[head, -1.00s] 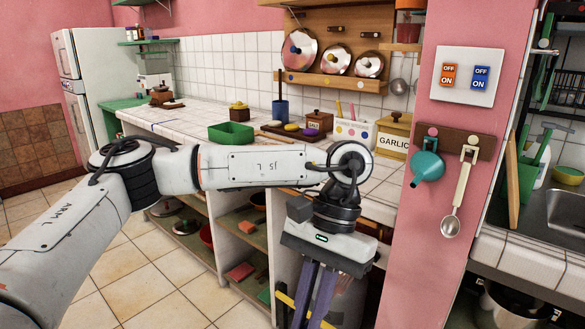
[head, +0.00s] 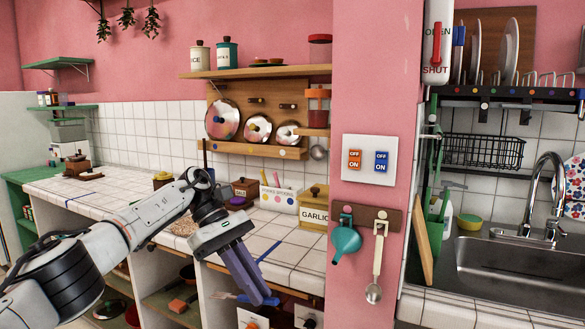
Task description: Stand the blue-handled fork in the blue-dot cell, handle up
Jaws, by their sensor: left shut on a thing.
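My left gripper (head: 262,296) hangs in front of the counter with its long fingers pointing down, shut on a thin blue-handled fork (head: 231,296). The fork sticks out to the left of the fingertips and lies roughly level; part of it is hidden by the fingers. A white box (head: 279,200) with small coloured dots and lettering on its front stands on the counter beyond the gripper. Its inner cells are not visible, and I cannot tell which one has the blue dot. My right gripper is not in view.
A garlic box (head: 314,213) and a salt box (head: 245,190) flank the white box. A pink wall post with switches (head: 369,160) stands right of the counter, with a teal funnel (head: 345,240) and a spoon (head: 376,265) hanging on it. Open shelves lie below the counter.

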